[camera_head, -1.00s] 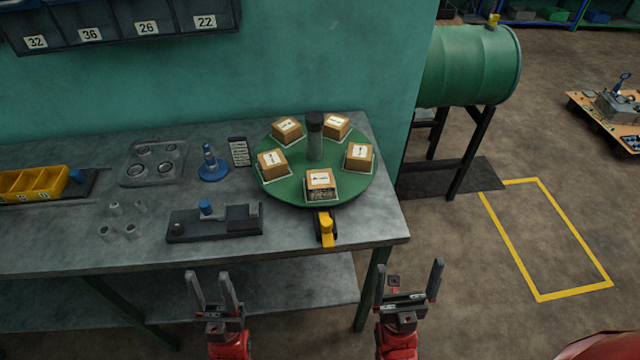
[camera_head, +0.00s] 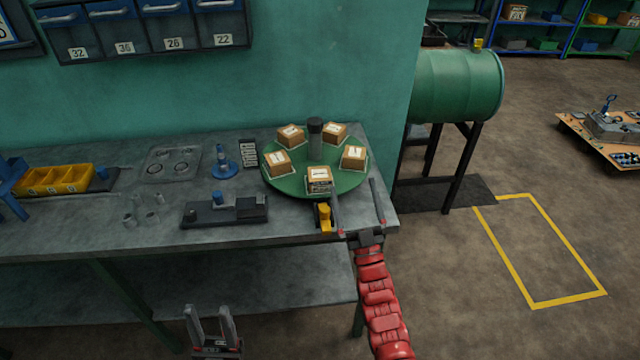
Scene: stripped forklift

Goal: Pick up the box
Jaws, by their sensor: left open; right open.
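Several small brown boxes with white labels stand around a green round turntable (camera_head: 335,184) on the workbench. The front box (camera_head: 319,177) is nearest the bench's front edge, and one more box (camera_head: 352,158) is at the right. Others are the left box (camera_head: 277,162), the back left box (camera_head: 290,136) and the back right box (camera_head: 334,133). My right gripper (camera_head: 355,190) is open and empty, reaching over the bench's front edge just right of the front box. My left gripper (camera_head: 208,315) is open and empty, low in front of the bench.
A dark post (camera_head: 316,140) rises from the turntable's middle. A yellow clamp (camera_head: 323,215) sits at its front edge. A dark fixture (camera_head: 225,209), a blue cone-shaped part (camera_head: 223,163) and yellow bins (camera_head: 56,179) stand to the left. A green drum (camera_head: 455,85) is at the right.

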